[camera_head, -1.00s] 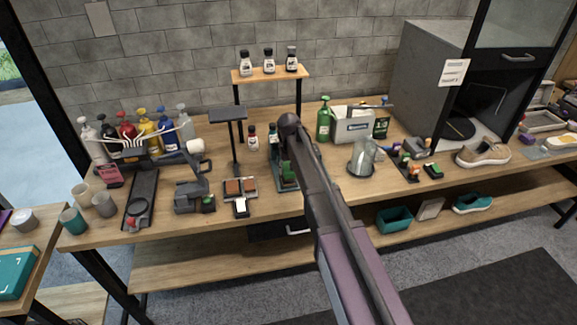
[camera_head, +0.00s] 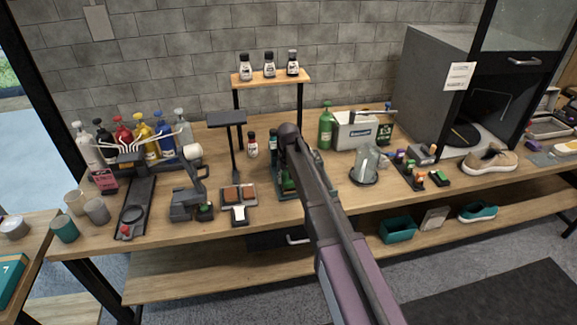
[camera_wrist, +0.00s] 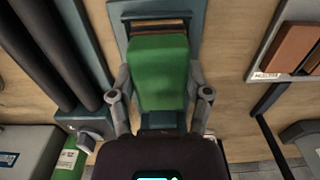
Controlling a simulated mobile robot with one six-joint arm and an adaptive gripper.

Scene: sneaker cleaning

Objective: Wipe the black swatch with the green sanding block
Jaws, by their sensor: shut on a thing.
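The green sanding block (camera_wrist: 160,72) stands between the two fingers of my gripper (camera_wrist: 161,95) in the wrist view, and the fingers are shut on it. It is at a blue-grey holder (camera_wrist: 198,22), with brown layered edges just beyond its top; I cannot tell whether it is lifted clear. In the head view, a little green of the block (camera_head: 288,182) shows beside my arm, which hides most of the gripper. A tray (camera_head: 252,189) with brown swatches (camera_head: 231,194) and a white card lies just left of it. I cannot pick out a black swatch with certainty.
A black stand (camera_head: 227,118) rises behind the swatch tray. A green bottle (camera_head: 326,128), a white box (camera_head: 357,133) and a clear cup (camera_head: 364,167) stand to the right. A grey device (camera_head: 188,200) stands left of the tray. The wooden table (camera_head: 285,222) has a bare front strip.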

